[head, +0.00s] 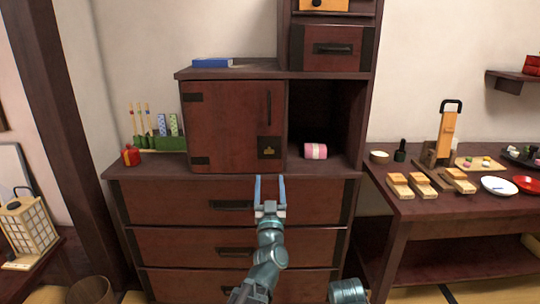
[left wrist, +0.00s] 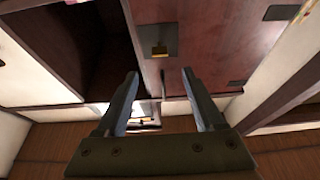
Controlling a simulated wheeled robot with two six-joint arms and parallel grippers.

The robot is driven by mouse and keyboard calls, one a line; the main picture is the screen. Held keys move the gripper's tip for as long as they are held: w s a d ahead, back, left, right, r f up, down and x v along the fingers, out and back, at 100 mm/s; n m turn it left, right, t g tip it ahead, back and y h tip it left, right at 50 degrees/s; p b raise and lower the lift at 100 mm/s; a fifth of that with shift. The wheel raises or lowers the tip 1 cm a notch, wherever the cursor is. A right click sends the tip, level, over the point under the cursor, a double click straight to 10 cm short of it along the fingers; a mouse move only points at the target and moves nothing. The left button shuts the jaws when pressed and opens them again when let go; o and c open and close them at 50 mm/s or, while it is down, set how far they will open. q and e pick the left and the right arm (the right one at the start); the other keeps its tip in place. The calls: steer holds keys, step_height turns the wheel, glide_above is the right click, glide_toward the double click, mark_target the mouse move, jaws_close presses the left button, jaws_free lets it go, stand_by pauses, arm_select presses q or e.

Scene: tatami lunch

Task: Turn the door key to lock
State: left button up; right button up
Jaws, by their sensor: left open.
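The dark red cabinet door (head: 225,120) looks shut, with a tall dark handle near its right edge. Low on its right side is a dark lock plate (head: 262,141) with a small brass key (head: 269,151). My left gripper (head: 270,184) is open and empty, below the key and apart from it, over the drawer fronts. In the left wrist view the open fingers (left wrist: 160,80) straddle an empty gap. Beyond them is the lock plate (left wrist: 154,28) with the brass key (left wrist: 159,50). The key's exact angle is too small to tell. My right gripper is out of view.
An open compartment right of the door holds a pink roll (head: 316,151). A ledge in front of the door carries a red pouch (head: 131,156) at left. Drawers with dark handles (head: 231,204) lie below. A table (head: 420,206) with wooden pieces and plates stands at right.

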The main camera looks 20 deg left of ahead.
mark_target(269, 153)
arm_select(q)
steer(key=p+x, duration=0.3)
steer(key=x, duration=0.8)
steer(key=shift+w+p, duration=0.2)
steer(key=shift+p, duration=0.2)
jaws_close()
